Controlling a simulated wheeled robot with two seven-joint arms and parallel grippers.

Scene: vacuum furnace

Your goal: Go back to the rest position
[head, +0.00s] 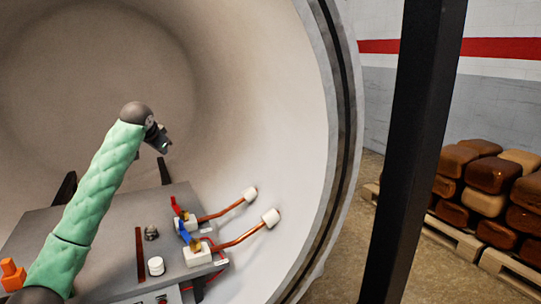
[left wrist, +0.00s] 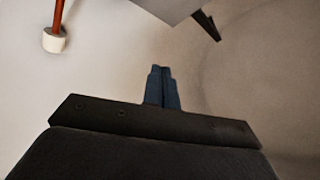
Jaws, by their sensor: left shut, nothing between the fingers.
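My left arm, in a green padded sleeve, reaches from the lower left of the head view up into the round furnace chamber (head: 240,110). My left gripper (head: 163,146) is above the far part of the grey table (head: 90,220) inside the chamber. In the left wrist view the gripper's fingers (left wrist: 161,88) are together, with nothing between them. Pale chamber wall lies beyond them. My right gripper is in neither view.
On the table are a white cylinder (head: 156,266), a small dark metal part (head: 151,233), and red and blue-handled fittings (head: 184,232). Two copper pipes (head: 240,238) run to the chamber wall. A black post (head: 415,150) stands outside at right, before pallets of stacked brown sacks (head: 486,190).

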